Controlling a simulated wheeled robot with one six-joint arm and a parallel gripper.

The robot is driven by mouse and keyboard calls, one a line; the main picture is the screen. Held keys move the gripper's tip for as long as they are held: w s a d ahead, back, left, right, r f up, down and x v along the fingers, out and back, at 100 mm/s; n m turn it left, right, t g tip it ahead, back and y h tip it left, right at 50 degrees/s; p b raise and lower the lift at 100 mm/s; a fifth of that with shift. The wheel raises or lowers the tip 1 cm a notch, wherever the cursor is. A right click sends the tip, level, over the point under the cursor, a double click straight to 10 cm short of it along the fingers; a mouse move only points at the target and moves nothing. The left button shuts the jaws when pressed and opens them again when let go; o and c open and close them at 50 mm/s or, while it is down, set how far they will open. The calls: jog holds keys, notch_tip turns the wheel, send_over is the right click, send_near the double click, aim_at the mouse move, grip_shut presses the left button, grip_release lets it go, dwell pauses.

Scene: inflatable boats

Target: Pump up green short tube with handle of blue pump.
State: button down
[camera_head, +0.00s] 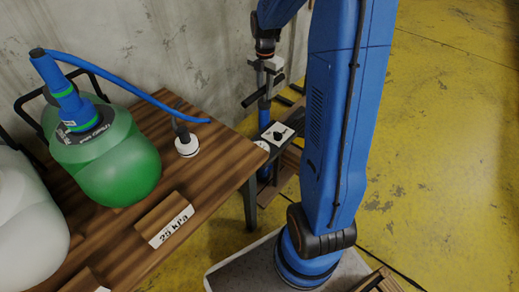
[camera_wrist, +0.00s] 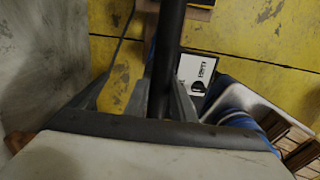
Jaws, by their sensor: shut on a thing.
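The green short tube (camera_head: 118,170) stands on the wooden table at the left in the head view. A blue nozzle (camera_head: 72,105) sits on its top, and a blue hose (camera_head: 140,88) runs from it toward the table's back right. The blue pump (camera_head: 264,115) stands beyond the table's right edge, partly hidden by the table and my arm. My gripper (camera_head: 270,66) is shut on the black pump handle (camera_head: 255,97). In the wrist view the handle (camera_wrist: 168,55) is a dark bar between the fingers. The pump's white plate with a black dial (camera_wrist: 197,82) lies below.
The wooden table (camera_head: 215,165) bears a "25 kPa" block (camera_head: 165,220), a white-based black fitting (camera_head: 187,145) and a white tube (camera_head: 25,225) at the left edge. A grey wall (camera_head: 185,50) stands behind. The yellow floor (camera_head: 450,130) at the right is mostly clear.

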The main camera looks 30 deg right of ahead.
notch_tip(320, 180, up, 5)
jog(key=shift+w+r, duration=0.15)
jog(key=shift+r, duration=0.05)
jog(key=shift+f, duration=2.8)
jog(key=c, duration=1.4)
grip_release()
jog(key=shift+o, duration=0.2)
jog(key=shift+r, duration=3.55)
